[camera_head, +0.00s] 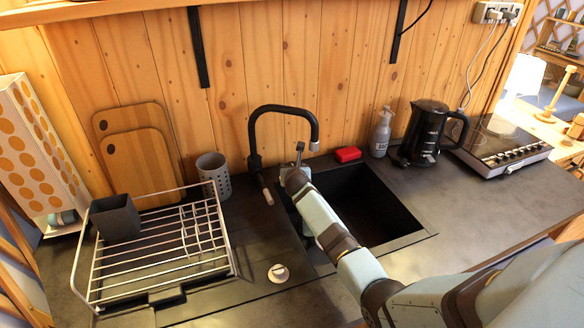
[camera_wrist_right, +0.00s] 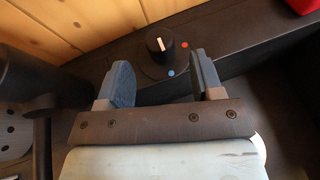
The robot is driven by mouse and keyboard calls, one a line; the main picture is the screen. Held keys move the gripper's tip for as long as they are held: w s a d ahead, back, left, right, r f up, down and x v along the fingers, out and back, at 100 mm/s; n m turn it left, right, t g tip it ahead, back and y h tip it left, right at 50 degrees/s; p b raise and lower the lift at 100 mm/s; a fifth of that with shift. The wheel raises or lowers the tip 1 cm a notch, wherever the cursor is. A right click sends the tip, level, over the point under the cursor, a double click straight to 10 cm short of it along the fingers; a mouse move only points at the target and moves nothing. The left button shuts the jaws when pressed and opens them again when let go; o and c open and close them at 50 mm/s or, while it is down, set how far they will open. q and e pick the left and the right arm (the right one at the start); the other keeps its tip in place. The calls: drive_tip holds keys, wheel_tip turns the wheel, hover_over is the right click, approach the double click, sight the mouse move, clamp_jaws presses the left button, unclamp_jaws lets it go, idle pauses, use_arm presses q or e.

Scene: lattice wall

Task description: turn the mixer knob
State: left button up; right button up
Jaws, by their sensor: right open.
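The mixer knob (camera_wrist_right: 158,45) is a round black dial with a white line on its front, on a dark base behind the sink. A red dot and a blue dot mark its base on the right. My right gripper (camera_wrist_right: 160,66) is open, its two blue-grey fingers spread on this side of the knob, which shows in the gap between them. In the head view my right gripper (camera_head: 298,158) is over the sink's back edge, right of the black faucet (camera_head: 254,135). The knob cannot be made out there. My left gripper is not in view.
The black sink (camera_head: 375,205) lies under my right arm. A red sponge (camera_head: 348,154), a grey bottle (camera_head: 381,132) and a black kettle (camera_head: 424,133) stand to the right. A dish rack (camera_head: 160,245) and a grey cup (camera_head: 213,175) are to the left. The wooden wall rises behind.

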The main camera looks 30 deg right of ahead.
drive_tip(key=b+x, duration=0.1)
drive_tip(key=x, duration=0.4)
